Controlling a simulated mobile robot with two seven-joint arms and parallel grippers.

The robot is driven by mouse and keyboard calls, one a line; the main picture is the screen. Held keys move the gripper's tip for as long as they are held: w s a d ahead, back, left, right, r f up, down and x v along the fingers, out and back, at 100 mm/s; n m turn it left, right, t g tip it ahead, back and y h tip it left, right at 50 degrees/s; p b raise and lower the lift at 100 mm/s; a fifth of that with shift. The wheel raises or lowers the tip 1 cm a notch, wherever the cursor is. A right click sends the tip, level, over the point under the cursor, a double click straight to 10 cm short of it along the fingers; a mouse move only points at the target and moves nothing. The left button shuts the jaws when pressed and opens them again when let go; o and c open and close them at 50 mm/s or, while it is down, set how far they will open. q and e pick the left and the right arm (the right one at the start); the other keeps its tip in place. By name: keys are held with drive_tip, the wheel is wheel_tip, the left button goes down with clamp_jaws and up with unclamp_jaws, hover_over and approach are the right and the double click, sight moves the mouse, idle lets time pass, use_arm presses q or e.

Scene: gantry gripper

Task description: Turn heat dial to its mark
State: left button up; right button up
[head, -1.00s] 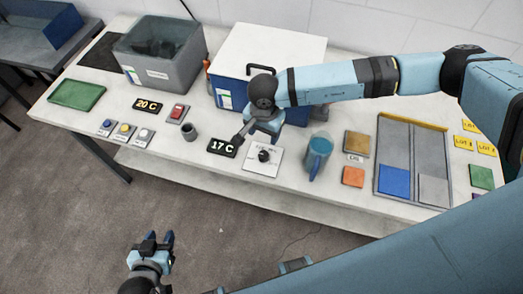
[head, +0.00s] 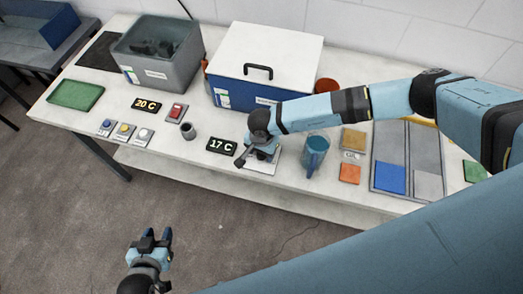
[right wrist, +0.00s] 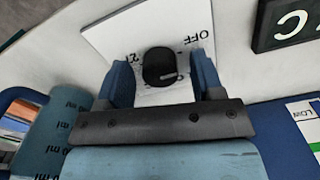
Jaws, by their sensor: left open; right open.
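The heat dial is a black knob (right wrist: 160,67) on a white plate (right wrist: 105,38) with printed marks, "OFF" among them. In the right wrist view the knob sits between the two blue fingers of my right gripper (right wrist: 163,80), with gaps at its sides. In the head view my right gripper (head: 262,154) is over the plate and hides most of it and the knob. A black display reading "17 C" (head: 221,146) lies left of the plate. My left gripper (head: 150,240) is open and empty, low in front of the table over the floor.
A blue measuring jug (head: 315,153) stands close to the right of the plate. Behind is a blue box with a white lid (head: 262,70).

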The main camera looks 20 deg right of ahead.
drive_tip(key=c, duration=0.9)
